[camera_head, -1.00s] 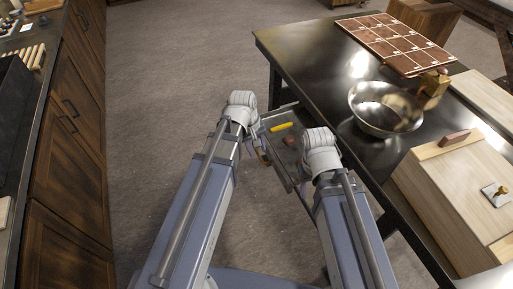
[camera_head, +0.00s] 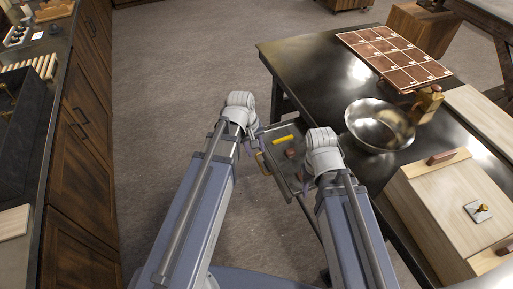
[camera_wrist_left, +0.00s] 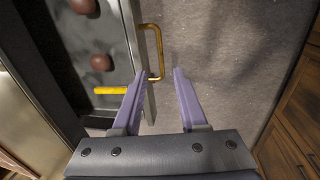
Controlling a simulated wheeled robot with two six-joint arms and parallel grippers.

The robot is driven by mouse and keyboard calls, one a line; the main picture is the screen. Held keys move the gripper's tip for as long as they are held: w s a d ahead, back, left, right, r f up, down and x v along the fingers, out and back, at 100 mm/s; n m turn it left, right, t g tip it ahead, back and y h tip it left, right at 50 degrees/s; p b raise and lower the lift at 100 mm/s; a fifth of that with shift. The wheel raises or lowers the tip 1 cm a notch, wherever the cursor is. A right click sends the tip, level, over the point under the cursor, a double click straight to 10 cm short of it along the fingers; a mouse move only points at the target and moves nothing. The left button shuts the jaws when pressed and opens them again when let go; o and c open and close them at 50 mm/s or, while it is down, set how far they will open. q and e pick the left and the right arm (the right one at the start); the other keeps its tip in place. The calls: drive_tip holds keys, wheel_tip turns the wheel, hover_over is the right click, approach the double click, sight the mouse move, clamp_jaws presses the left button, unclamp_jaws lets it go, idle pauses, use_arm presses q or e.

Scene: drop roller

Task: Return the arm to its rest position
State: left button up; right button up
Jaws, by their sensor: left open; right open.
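A drawer (camera_head: 271,142) with a brass handle (camera_head: 262,163) stands pulled out below the dark table's left side. A yellow rod-shaped thing (camera_head: 283,140) and brown round things (camera_head: 291,153) lie in it. The left wrist view also shows the yellow thing (camera_wrist_left: 110,90), a brown round thing (camera_wrist_left: 101,62) and the handle (camera_wrist_left: 158,52). My left gripper (camera_wrist_left: 160,73) is open and empty, its purple fingers apart just off the handle and drawer front. My right gripper, mostly hidden behind its own wrist in the head view, is at the drawer's right side.
The dark table (camera_head: 303,66) holds a metal bowl (camera_head: 379,125), a brown tiled board (camera_head: 395,55), a small wooden figure-like thing (camera_head: 428,103) and a pale wooden box (camera_head: 455,205). Wooden cabinets (camera_head: 78,160) line the left. Open floor (camera_head: 180,80) lies between.

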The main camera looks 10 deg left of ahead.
idle(0.5)
use_arm(q)
drive_tip(key=s+d+m+g+y, duration=0.1)
drive_tip(key=s+d+m+y, duration=0.2)
drive_tip(key=s+d+m, duration=0.6)
drive_tip(key=shift+s+m, duration=0.9)
drive_tip(key=shift+s, duration=0.05)
